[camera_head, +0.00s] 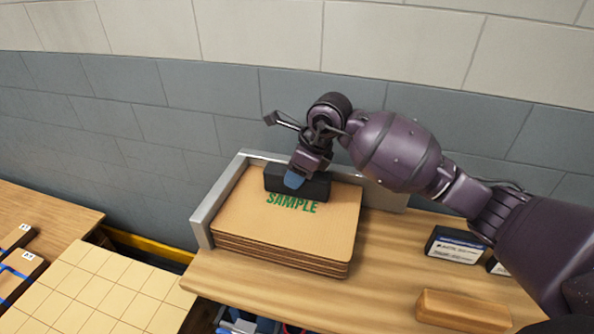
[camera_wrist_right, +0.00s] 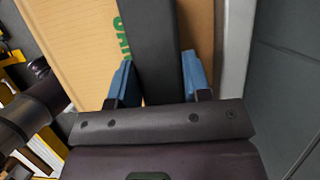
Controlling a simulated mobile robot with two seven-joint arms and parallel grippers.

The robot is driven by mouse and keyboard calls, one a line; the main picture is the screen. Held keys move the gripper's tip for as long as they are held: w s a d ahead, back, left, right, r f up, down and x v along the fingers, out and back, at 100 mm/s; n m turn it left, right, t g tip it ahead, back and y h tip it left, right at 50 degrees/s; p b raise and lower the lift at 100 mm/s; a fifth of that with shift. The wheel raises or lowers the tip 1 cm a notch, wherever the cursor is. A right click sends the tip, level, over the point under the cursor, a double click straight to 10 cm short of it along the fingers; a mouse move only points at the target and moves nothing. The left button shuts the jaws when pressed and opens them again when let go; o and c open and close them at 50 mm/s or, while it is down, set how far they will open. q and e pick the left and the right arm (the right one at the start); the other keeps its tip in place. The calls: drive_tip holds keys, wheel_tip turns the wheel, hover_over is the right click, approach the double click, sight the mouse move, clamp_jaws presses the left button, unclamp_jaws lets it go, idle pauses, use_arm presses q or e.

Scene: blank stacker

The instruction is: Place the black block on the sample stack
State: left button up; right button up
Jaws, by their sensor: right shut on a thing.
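The sample stack (camera_head: 322,231) is a pile of thin wooden boards with green SAMPLE lettering on top, on the wooden bench. The black block (camera_head: 318,188) lies at the back of the stack's top, behind the lettering. My right gripper (camera_head: 294,180) is over it with blue fingertips. In the right wrist view, the black block (camera_wrist_right: 150,50) runs between the two blue fingers (camera_wrist_right: 157,82), which are shut on it. Whether the block rests fully on the top board cannot be told for sure. My left gripper is not in view.
A grey metal guide (camera_head: 205,212) borders the stack at the left and back. A wooden block (camera_head: 463,310) and a black box with a white label (camera_head: 456,246) are on the bench at the right. A tiled yellow surface (camera_head: 100,290) is at the lower left.

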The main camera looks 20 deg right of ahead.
drive_tip(key=shift+f, duration=0.1)
drive_tip(key=o, duration=1.3)
drive_tip(key=v, duration=1.2)
drive_tip(key=shift+s, duration=0.1)
